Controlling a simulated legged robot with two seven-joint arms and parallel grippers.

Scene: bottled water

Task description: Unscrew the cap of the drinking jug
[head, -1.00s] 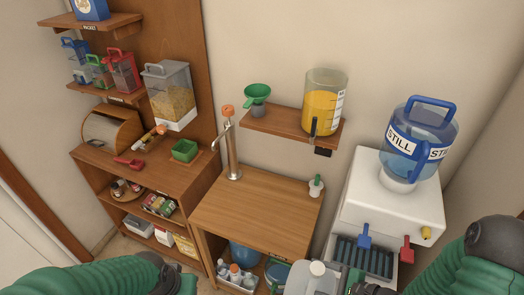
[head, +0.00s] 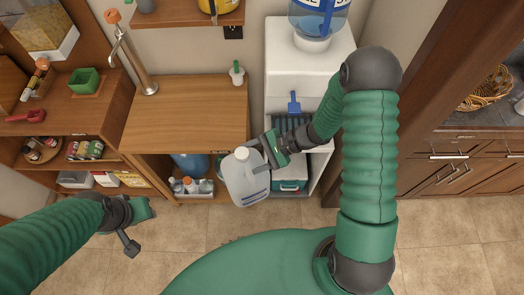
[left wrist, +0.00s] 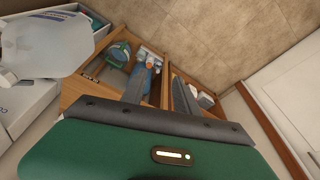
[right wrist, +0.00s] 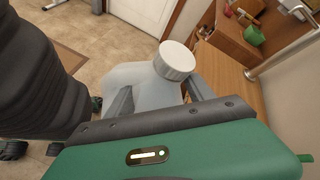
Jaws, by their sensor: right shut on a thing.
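The drinking jug (head: 246,182) is translucent white with a handle and a pale round cap (head: 242,153) on its neck. My right gripper (head: 268,158) is shut on the jug near its handle and neck. The jug is off the floor, in front of the counter and dispenser. In the right wrist view the jug (right wrist: 145,85) is between the fingers, with the ribbed cap (right wrist: 175,60) just beyond them. My left gripper (head: 138,226) is open and empty, left of the jug and apart from it. The jug (left wrist: 45,45) also shows at the left wrist view's upper left.
A wooden counter (head: 185,115) with a tap (head: 140,70) stands behind the jug, and a white water dispenser (head: 300,75) behind to its right. Bottles sit on the low shelf (head: 190,198). The tiled floor (head: 215,225) between my grippers is clear.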

